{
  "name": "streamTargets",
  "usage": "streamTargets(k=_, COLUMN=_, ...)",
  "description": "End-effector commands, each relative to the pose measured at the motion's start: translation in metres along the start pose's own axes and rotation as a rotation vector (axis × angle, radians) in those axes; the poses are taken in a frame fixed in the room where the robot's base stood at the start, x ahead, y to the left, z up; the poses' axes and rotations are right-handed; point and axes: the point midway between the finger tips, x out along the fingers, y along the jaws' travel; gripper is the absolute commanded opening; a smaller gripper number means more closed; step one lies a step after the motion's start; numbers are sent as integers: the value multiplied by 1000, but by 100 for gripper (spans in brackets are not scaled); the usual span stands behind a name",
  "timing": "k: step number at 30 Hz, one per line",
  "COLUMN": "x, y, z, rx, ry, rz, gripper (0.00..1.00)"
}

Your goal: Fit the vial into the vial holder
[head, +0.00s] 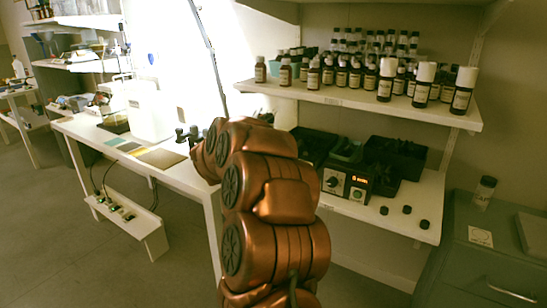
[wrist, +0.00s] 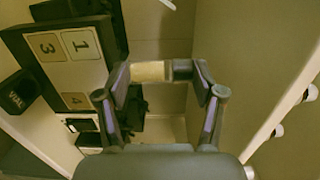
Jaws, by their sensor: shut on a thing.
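My gripper (wrist: 163,76) shows in the wrist view, its two fingers closed on a small vial. The vial (wrist: 151,71) has a pale tan body and a dark end toward the right finger, and it spans the gap between the fingertips. A black block marked "VIAL" (wrist: 17,92), which looks like the vial holder, is at the left edge of the wrist view. It is apart from the vial, and its opening cannot be made out. In the head view my copper arm hides the gripper and the vial.
In the wrist view a dark panel with numbered pale tiles (wrist: 70,50) lies left of the gripper. In the head view several bottles line the upper shelf (head: 330,95). A device with a lit display (head: 345,183) and black trays (head: 395,158) are below it.

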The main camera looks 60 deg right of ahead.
Motion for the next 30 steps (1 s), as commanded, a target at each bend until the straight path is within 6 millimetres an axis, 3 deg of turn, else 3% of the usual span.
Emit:
streamTargets(k=3, x=6, y=8, z=-24, rx=-1, ry=67, rz=-23, gripper=37)
streamTargets(k=15, x=6, y=67, z=-21, rx=-1, ry=60, rz=-23, gripper=37)
streamTargets(k=30, x=6, y=73, z=-20, rx=1, ry=59, rz=-22, gripper=37)
